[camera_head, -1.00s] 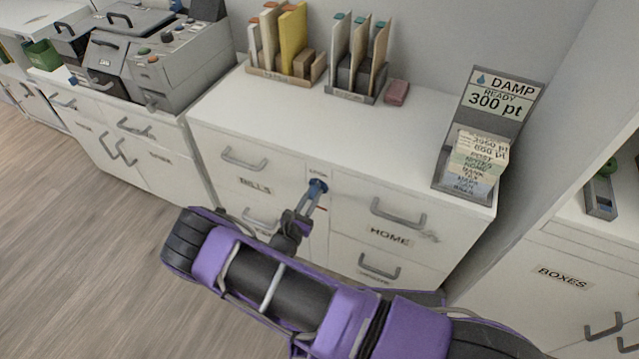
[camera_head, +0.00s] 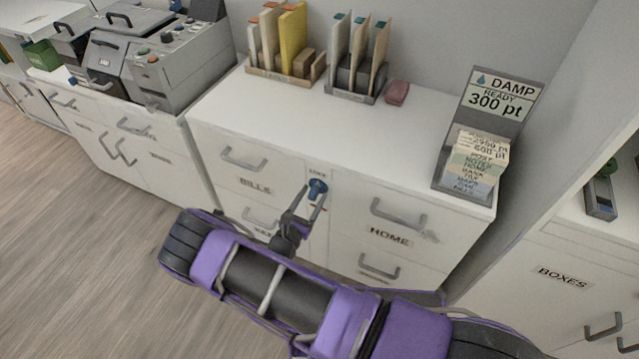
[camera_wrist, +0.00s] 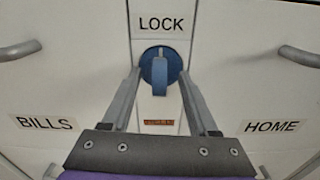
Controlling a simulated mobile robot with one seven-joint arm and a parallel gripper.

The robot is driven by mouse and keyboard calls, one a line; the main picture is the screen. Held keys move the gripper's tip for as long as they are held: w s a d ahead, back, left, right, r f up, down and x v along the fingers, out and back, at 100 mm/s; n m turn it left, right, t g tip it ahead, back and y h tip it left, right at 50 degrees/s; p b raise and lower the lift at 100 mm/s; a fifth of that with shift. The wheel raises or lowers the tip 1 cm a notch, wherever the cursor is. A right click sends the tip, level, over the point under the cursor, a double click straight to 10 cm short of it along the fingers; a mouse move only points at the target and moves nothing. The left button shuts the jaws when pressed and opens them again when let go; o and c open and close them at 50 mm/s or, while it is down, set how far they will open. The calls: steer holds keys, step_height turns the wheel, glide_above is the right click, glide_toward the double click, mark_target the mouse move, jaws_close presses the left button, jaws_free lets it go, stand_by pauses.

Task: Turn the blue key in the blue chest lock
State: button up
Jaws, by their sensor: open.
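The blue key (camera_wrist: 159,76) sits in the round blue lock (camera_wrist: 147,68) on the white chest front, under a LOCK label. In the wrist view its grip stands upright, pointing down. The key and lock also show as a blue knob in the head view (camera_head: 317,188). My gripper (camera_wrist: 160,82) is open, with one finger on each side of the lock. In the head view my gripper (camera_head: 307,197) is just in front of the lock. I cannot tell whether the fingertips touch the lock.
A BILLS drawer handle (camera_head: 243,160) lies left of the lock and a HOME drawer handle (camera_head: 397,213) right. A small red label (camera_wrist: 159,122) is below the lock. File holders (camera_head: 355,92) and a DAMP sign (camera_head: 500,97) stand on the chest top.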

steer(key=shift+v, duration=2.6)
steer(key=shift+s, duration=0.1)
